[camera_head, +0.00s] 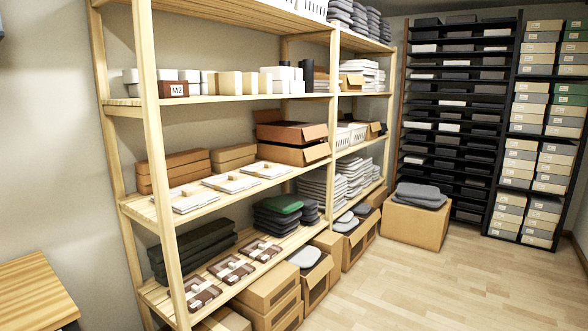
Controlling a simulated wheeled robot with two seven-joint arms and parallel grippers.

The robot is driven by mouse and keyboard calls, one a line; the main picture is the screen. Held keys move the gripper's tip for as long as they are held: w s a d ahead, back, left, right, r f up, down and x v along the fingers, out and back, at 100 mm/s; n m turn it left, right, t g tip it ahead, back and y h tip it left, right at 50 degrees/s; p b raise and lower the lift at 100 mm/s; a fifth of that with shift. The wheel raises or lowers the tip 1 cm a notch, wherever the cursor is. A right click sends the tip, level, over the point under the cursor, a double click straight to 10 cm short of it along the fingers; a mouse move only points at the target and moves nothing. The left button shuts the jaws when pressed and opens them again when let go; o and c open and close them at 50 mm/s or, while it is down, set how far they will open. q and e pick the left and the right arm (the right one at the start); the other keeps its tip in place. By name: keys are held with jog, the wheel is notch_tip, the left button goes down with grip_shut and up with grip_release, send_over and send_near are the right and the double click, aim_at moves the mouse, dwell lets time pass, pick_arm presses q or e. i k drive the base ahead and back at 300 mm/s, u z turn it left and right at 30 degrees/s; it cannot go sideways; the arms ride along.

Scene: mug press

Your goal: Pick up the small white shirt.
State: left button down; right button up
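Three flat white folded packs that look like shirts lie in a row on the middle shelf of the wooden rack: a near one (184,205), a middle one (222,186) and a far one (272,172). Each bears a small pale tag or block on top. Any size marking is too small to read, so I cannot tell which is the small one. Neither of my grippers is in view.
Brown folded packs (230,270) lie on the shelf below, beside dark and green folded stacks (283,205). Brown boxes (178,165) stand behind the white packs. Cartons (270,290) stand on the floor below the rack. The wooden floor (420,290) at right is clear.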

aim_at(270, 171)
jog(key=z, duration=0.5)
jog(key=i, duration=1.95)
jog(key=u, duration=0.5)
jog(key=i, duration=1.25)
jog(key=u, duration=1.2)
